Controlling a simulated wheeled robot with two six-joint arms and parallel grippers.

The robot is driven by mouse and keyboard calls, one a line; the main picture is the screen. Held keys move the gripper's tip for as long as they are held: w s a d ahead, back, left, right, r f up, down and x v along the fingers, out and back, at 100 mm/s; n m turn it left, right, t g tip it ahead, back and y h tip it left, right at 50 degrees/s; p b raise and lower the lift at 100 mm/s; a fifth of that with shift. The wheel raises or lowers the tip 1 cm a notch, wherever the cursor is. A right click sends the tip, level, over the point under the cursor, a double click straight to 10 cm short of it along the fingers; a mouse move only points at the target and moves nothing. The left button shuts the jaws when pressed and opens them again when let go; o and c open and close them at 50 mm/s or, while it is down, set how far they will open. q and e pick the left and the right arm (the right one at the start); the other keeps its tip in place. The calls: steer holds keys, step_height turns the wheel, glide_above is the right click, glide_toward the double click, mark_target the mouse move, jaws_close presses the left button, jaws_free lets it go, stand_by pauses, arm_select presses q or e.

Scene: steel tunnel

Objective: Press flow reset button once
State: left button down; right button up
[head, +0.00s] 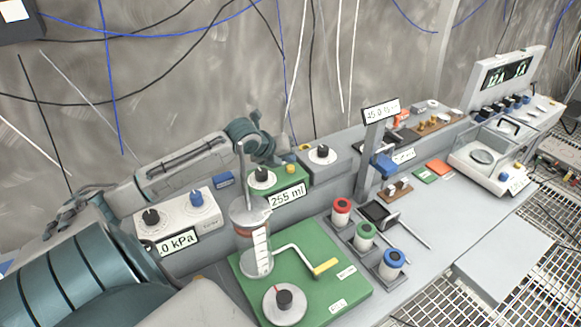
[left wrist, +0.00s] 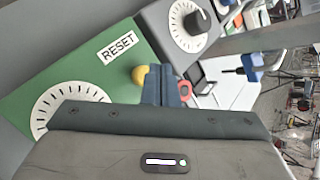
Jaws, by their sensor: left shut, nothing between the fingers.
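The yellow reset button (left wrist: 138,75) sits on a green panel beside a white RESET label (left wrist: 118,46) in the left wrist view. In the head view the yellow button (head: 290,168) is on top of the green box (head: 292,181) with the 255 ml display, beside a black knob on a white dial (head: 262,178). My left gripper (head: 285,145) is above and behind that box. In the left wrist view its fingers (left wrist: 162,86) are shut and empty, and they hide part of the button's right side. I cannot tell whether they touch it. My right gripper is not in view.
A grey unit with a black knob (head: 322,154) stands right of the green box. A clear cylinder (head: 251,238) on a green base is in front, with a yellow-handled crank (head: 325,267). A kPa unit (head: 177,222) is at left. Cables hang behind.

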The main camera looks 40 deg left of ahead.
mark_target(288, 169)
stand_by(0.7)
arm_select(q)
steer(key=shift+f+b, duration=0.3)
steer(key=shift+f, duration=0.15)
steer(key=shift+f+b, duration=0.35)
steer(key=shift+f, duration=0.1)
stand_by(0.5)
stand_by(0.3)
steer(key=shift+r+p, duration=0.6)
steer(key=shift+r, duration=0.3)
steer(key=shift+r, duration=0.1)
step_height(288, 169, up, 5)
steer(key=p, duration=0.3)
steer(key=shift+p, duration=0.35)
stand_by(0.4)
